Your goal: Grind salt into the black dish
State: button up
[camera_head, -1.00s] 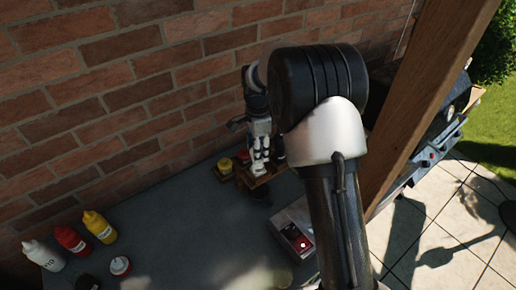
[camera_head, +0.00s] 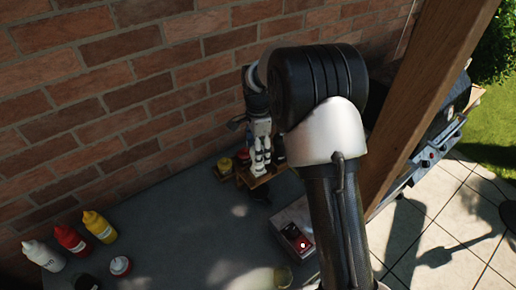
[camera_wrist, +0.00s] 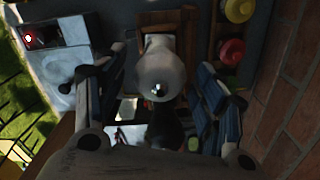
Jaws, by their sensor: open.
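A pale, rounded grinder top with a small metal knob (camera_wrist: 160,72) stands between the fingers of my gripper (camera_wrist: 158,98) in the wrist view. The gripper is open, with a finger on each side and visible gaps to the grinder. In the head view my gripper (camera_head: 261,146) points down over the wooden caddy (camera_head: 258,181) by the wall; the grinder cannot be made out there. A small black round thing (camera_head: 88,283) at the bottom left edge may be the black dish, but it is cut off.
White (camera_head: 43,256), red (camera_head: 72,241) and yellow (camera_head: 99,227) bottles stand at the left, near a small white-and-red container (camera_head: 120,266). Yellow (camera_head: 225,166) and red (camera_head: 243,157) jars sit by the caddy. A brick wall (camera_head: 120,100) bounds the back; a wooden post (camera_head: 430,100) rises at right.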

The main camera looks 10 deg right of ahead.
notch_tip(320, 180, up, 12)
dwell(0.6)
notch_tip(320, 180, up, 5)
jog(key=n+p, duration=0.9)
jog(key=n, duration=0.9)
notch_tip(320, 180, down, 17)
jog(key=shift+f, duration=0.1)
jog(key=shift+c, duration=0.4)
